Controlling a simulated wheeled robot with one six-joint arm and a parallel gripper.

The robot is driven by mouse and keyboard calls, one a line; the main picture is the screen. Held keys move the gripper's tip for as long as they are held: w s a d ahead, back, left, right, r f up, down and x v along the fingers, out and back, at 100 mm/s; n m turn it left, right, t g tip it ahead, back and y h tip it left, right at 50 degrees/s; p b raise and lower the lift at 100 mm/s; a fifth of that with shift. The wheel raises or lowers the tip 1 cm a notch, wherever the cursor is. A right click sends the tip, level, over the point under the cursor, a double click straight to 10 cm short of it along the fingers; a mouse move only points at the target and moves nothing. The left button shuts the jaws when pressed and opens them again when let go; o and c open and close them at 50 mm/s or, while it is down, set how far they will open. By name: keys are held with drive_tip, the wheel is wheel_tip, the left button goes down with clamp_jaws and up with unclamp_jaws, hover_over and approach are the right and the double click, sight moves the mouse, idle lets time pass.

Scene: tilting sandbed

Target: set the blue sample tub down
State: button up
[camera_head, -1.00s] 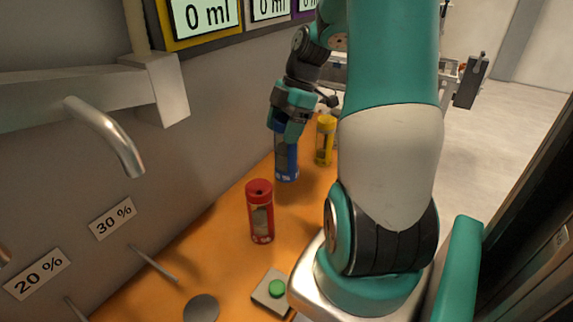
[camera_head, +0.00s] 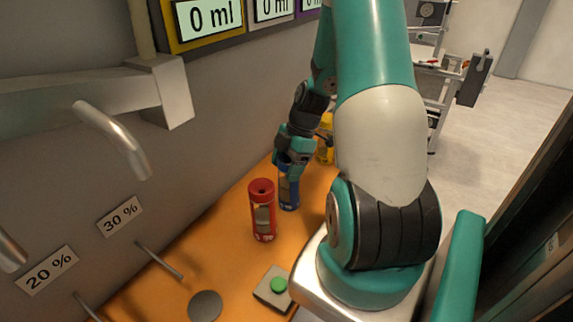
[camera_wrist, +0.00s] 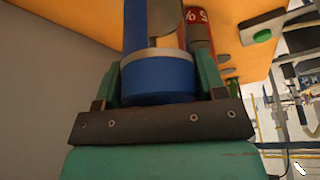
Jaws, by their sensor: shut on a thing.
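The blue sample tub (camera_head: 288,192) stands upright at the orange bench, behind and right of the red tub. My gripper (camera_head: 291,165) is shut on its top end from above. In the wrist view the blue tub (camera_wrist: 158,78) sits between the two teal fingers of my gripper (camera_wrist: 160,85). I cannot tell whether its base touches the bench or hangs just above it. Its upper end is partly hidden by the fingers.
A red tub (camera_head: 262,212) stands close by on the orange bench (camera_head: 222,240). A yellow tub (camera_head: 325,150) is behind, partly covered by my arm. A green button box (camera_head: 273,289) and grey disc (camera_head: 205,306) are in front. A wall with taps borders the left.

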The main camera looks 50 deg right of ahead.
drive_tip(key=o, duration=1.4)
drive_tip(key=shift+f, duration=0.1)
drive_tip(key=b+v, duration=0.2)
drive_tip(key=v, duration=1)
